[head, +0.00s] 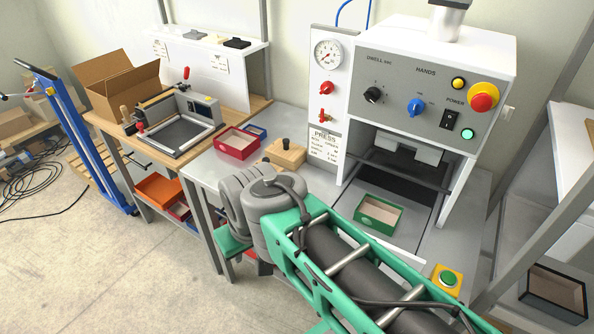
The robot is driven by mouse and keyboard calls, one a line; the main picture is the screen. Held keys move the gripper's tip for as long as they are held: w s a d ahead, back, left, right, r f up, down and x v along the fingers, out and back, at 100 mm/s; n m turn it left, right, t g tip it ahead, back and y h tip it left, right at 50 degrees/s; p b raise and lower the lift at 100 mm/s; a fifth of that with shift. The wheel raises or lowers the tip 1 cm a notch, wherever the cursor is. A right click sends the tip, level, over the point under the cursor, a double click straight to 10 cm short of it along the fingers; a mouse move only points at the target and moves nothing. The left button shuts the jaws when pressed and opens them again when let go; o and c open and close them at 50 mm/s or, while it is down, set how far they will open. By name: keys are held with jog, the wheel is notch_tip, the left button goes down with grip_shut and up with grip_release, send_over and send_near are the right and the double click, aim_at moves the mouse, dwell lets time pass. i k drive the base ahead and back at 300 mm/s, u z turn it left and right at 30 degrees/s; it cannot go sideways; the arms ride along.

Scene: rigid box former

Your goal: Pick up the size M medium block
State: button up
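A light wooden block (285,153) with a dark knob on top sits on the grey bench, left of the press. Smaller flat pieces lie on the white upper shelf: a black one (236,43) and a grey one (193,34). No size mark is legible, so I cannot tell which of these is the size M block. My green and grey arm crosses the lower middle of the view, in front of the bench. My gripper is not visible.
A press (430,80) stands over an open green box (379,213). A framed fixture (178,134) and a cardboard box (118,82) stand on the left bench.

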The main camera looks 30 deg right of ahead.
aim_at(278, 169)
jog(key=z, duration=0.15)
jog(key=i, duration=0.35)
jog(key=z, duration=0.65)
jog(key=k, duration=0.3)
jog(key=u, duration=1.25)
jog(key=i, duration=1.75)
jog(key=z, duration=0.1)
